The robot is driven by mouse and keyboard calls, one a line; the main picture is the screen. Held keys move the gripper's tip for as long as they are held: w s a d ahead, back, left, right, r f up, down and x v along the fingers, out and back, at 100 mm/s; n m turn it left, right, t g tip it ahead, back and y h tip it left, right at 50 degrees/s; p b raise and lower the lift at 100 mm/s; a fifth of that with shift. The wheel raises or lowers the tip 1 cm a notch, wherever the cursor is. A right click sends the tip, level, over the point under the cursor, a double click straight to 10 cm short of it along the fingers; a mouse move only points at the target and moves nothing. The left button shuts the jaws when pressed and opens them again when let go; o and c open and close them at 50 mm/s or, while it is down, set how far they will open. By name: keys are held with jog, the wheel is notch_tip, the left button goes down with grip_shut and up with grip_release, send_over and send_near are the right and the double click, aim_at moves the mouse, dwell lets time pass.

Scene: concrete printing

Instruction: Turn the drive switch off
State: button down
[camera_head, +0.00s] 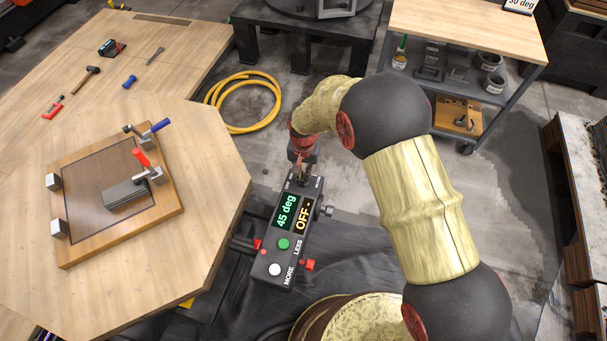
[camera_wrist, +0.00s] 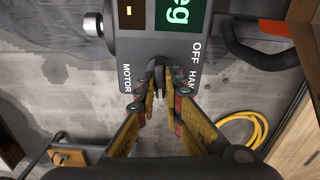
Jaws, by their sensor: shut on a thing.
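The dark control box (camera_head: 290,232) stands between the wooden table and my arm. Its display (camera_head: 286,210) reads "45 deg" in green and "OFF" in orange. The drive switch is a small dark lever (camera_wrist: 158,74) at the box's end, with "MOTOR" on one side and "OFF" and "HAND" on the other in the wrist view. My gripper (camera_head: 303,176) is at that end of the box. In the wrist view its two fingers (camera_wrist: 164,94) are closed around the lever. The fingers partly hide the lever, so its exact setting is unclear.
A green button (camera_head: 283,244), a white button (camera_head: 275,269) and red knobs sit on the box's near end. The octagonal wooden table (camera_head: 215,180) with a clamp fixture is close on the left. A yellow hose (camera_head: 243,78) lies on the floor behind.

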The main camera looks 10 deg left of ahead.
jog(key=shift+n, duration=0.3)
jog(key=n+p, duration=0.3)
jog(key=n, duration=0.2)
jog(key=shift+a+r, duration=0.1)
jog(key=n+p, duration=0.2)
jog(key=n, duration=0.4)
jog(key=shift+s+a+n, duration=0.1)
jog(key=shift+n, duration=0.2)
jog(key=n+p, duration=0.2)
jog(key=n, duration=0.4)
jog(key=shift+s, duration=0.15)
jog(key=n, duration=0.5)
jog(key=shift+s+n+p, duration=0.1)
jog(key=shift+n+p, duration=0.25)
jog(key=shift+n, duration=0.05)
jog(key=c, duration=1.9)
grip_release()
